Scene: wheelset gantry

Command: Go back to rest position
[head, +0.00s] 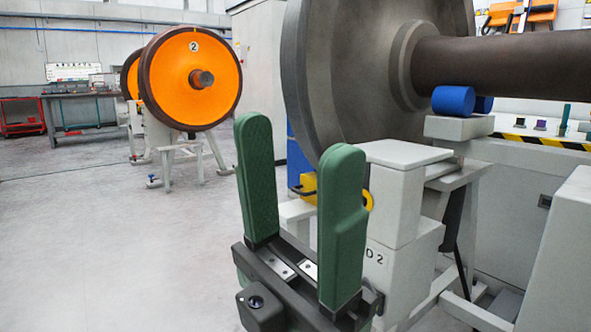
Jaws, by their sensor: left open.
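My left gripper (297,155) is in the lower middle of the head view, with two green fingers pointing up. The fingers stand well apart with nothing between them. Behind it is a large grey wheel (335,70) on a thick dark axle (500,65). The right finger overlaps the wheel's lower part and the grey gantry stand (397,200) in the picture; I cannot tell the exact gap. My right gripper is not in view.
Blue rollers (453,100) sit under the axle on a grey block. An orange wheel (192,77) marked 2 stands on a support at the back left. A workbench (80,110) and a red cart (22,116) are farther back. The floor (100,250) at left is clear.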

